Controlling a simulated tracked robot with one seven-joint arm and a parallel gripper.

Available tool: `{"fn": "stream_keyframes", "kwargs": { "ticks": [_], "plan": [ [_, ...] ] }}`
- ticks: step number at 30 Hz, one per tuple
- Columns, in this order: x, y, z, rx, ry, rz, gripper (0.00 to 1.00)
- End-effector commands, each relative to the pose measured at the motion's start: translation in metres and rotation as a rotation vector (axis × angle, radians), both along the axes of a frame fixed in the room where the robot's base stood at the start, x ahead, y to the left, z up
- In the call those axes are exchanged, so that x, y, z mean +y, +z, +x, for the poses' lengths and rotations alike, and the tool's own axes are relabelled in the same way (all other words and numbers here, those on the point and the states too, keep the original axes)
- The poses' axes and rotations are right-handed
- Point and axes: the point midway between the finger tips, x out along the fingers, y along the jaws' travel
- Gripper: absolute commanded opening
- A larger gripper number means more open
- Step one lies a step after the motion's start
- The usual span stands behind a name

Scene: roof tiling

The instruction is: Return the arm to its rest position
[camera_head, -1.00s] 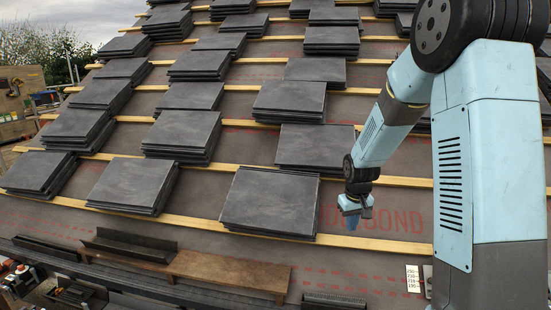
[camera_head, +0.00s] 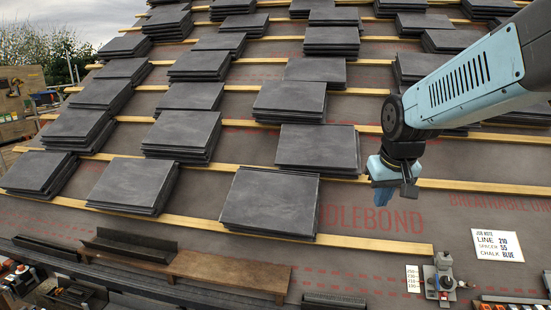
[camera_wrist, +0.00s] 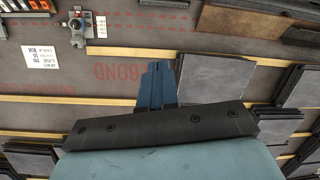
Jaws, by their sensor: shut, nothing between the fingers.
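My gripper (camera_head: 383,194) hangs at the end of my arm, to the right of the nearest slate stacks in the head view. Its blue fingers are together with nothing between them. It is above the grey roof membrane (camera_head: 440,215), over the red printed lettering. In the wrist view my gripper (camera_wrist: 160,70) points at the membrane, with its fingers closed side by side. My arm comes in from the right edge of the head view.
Slate stacks (camera_head: 270,203) sit in rows on wooden battens (camera_head: 360,241). A job note card (camera_head: 497,245), a small metal device (camera_head: 440,280) and a number card (camera_head: 413,279) lie at the lower right. A wooden plank (camera_head: 225,270) lies along the front.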

Motion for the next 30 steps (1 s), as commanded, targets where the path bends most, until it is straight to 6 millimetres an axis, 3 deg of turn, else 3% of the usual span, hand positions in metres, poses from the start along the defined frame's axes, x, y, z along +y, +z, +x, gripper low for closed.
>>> {"fn": "stream_keyframes", "kwargs": {
  "ticks": [7,16,21,30],
  "plan": [
    [0.001,0.024,-0.054,-0.056,-0.027,0.022,0.0],
    [0.003,0.037,-0.111,-0.11,-0.052,0.05,0.0],
    [0.004,0.038,-0.127,-0.124,-0.06,0.058,0.0],
    [0.004,0.038,-0.13,-0.126,-0.061,0.061,0.0]
  ]
}}
